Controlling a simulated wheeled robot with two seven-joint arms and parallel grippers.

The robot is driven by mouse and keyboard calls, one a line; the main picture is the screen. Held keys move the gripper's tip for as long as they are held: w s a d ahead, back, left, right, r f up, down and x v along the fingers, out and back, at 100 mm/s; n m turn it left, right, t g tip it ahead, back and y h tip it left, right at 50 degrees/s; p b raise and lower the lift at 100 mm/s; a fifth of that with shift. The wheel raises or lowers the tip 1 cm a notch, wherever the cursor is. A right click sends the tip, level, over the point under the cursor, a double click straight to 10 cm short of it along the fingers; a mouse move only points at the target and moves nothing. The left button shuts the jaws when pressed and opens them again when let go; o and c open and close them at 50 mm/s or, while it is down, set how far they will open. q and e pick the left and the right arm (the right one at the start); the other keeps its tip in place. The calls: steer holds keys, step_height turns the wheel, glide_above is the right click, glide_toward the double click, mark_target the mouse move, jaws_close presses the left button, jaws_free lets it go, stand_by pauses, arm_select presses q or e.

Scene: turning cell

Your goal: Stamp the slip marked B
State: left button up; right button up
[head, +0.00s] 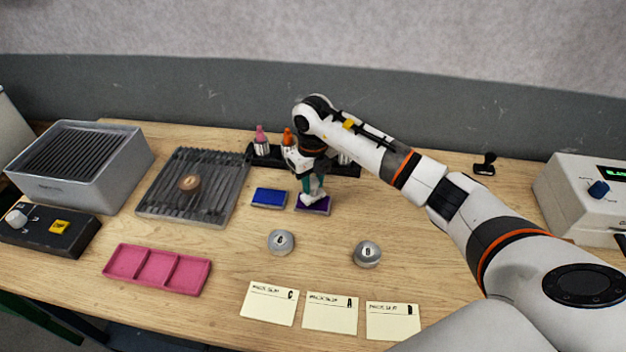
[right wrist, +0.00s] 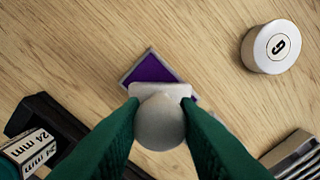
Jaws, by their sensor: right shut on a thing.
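My right gripper (head: 312,182) is shut on a stamp with a pale round knob (right wrist: 160,122) and a white base. Its green fingers hold the knob from both sides. The stamp (head: 314,197) is over the purple ink pad (head: 325,209), which also shows in the right wrist view (right wrist: 148,68); I cannot tell if they touch. The slip marked B (head: 393,323) lies at the front right of a row, with slip A (head: 330,314) and slip C (head: 269,304) to its left. My left gripper is not in view.
A blue ink pad (head: 268,198) lies left of the purple one. Two grey round pieces (head: 281,242) (head: 367,254) stand between pads and slips. A black stamp (head: 485,164) stands back right; a pink tray (head: 157,269) lies front left.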

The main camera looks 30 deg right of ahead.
steer(key=shift+s+f+b, duration=0.1)
steer(key=shift+f+b, duration=0.4)
steer(key=shift+f, duration=0.15)
stand_by(1.6)
step_height(320, 180, up, 2)
steer(key=shift+p, duration=0.65)
steer(key=shift+r+p, duration=1.6)
steer(key=shift+r, duration=1)
steer(key=shift+f, duration=0.1)
